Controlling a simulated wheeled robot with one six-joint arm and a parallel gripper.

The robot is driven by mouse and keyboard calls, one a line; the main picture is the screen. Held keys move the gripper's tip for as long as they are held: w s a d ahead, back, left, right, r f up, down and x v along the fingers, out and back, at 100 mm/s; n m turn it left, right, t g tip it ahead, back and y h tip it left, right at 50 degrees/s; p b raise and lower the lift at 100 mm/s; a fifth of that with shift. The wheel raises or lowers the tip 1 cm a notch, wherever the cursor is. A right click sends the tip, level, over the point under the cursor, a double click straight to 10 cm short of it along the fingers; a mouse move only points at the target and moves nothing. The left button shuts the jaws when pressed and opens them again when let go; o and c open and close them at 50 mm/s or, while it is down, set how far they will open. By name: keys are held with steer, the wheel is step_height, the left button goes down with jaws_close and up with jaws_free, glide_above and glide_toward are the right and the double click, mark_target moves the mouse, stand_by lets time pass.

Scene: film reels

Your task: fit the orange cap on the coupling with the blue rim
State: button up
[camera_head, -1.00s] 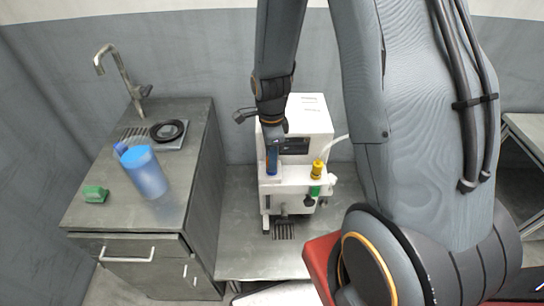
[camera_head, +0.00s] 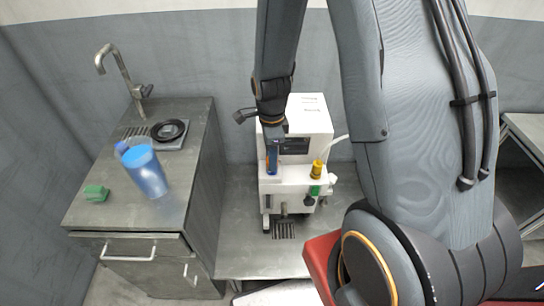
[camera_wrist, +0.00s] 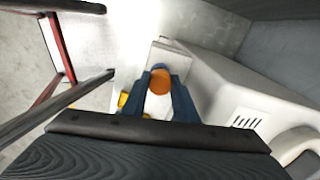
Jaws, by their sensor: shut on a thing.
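My gripper (camera_head: 272,168) points down at the front left of the white machine (camera_head: 309,115). In the wrist view my gripper (camera_wrist: 166,90) has its two blue fingers shut on the orange cap (camera_wrist: 160,82), which shows between the fingertips. In the head view the cap is mostly hidden by the fingers. The fingertips are at the machine's front ledge.
A yellow fitting (camera_head: 317,168) and a green-marked one (camera_head: 315,190) are on the machine to the right of my gripper. A blue pitcher (camera_head: 146,172), a green block (camera_head: 96,193) and a black round dish (camera_head: 168,130) stand on the sink cabinet at left. The metal bench in front is mostly clear.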

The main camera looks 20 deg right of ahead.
steer(key=shift+f+b, duration=0.3)
steer(key=shift+f, duration=0.25)
steer(key=o, duration=0.8)
steer(key=shift+c, duration=0.2)
step_height(320, 180, up, 11)
steer(key=p, duration=0.8)
stand_by(0.5)
